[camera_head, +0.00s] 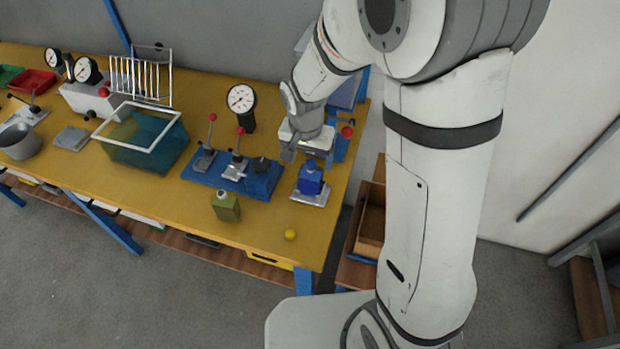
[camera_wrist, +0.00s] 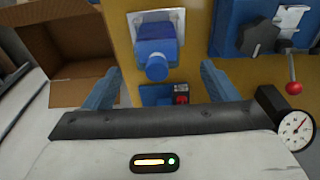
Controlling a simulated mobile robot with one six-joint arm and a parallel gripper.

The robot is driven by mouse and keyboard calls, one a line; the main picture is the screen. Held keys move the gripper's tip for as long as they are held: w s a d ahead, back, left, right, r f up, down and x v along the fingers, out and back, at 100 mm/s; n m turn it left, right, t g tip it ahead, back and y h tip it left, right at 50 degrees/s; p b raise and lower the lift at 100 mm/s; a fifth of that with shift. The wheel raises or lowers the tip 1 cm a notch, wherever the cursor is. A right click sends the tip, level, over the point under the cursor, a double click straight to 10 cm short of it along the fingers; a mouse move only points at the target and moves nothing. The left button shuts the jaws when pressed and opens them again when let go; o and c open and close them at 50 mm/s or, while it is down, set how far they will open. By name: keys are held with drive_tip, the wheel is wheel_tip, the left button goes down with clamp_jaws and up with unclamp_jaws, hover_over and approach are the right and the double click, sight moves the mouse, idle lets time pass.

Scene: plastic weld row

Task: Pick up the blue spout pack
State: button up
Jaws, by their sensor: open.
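The blue spout pack (camera_head: 311,179) stands upright on a small metal plate (camera_head: 309,197) near the right end of the yellow table. It also shows in the wrist view (camera_wrist: 156,50), with its round blue cap toward me. My gripper (camera_wrist: 158,82) is open, its two blue fingers left and right of the pack's cap in that picture. The fingers look apart from the pack, and nothing is between them that they touch. In the head view my gripper (camera_head: 300,150) is just behind the pack, partly hidden by my own wrist.
A blue fixture (camera_head: 232,176) with toggle clamps and a black knob stands left of the pack. A dial gauge (camera_head: 241,98) stands behind it. A green pack (camera_head: 226,206) and a yellow cap (camera_head: 290,234) are at the front edge. An open cardboard box (camera_wrist: 65,50) is beside the table.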

sight(311, 173)
drive_tip(key=shift+w+d+f+p, duration=0.1)
drive_tip(key=shift+f+p, duration=0.1)
drive_tip(key=shift+f, duration=1.05)
drive_tip(key=shift+w+d+f+p, duration=0.15)
drive_tip(key=shift+f+p, duration=0.1)
drive_tip(key=shift+f, duration=1.05)
drive_tip(key=shift+w+d+f+p, duration=0.1)
drive_tip(key=shift+f+p, duration=0.1)
drive_tip(key=shift+f, duration=1.05)
drive_tip(key=shift+c, duration=0.6)
drive_tip(key=c, duration=1)
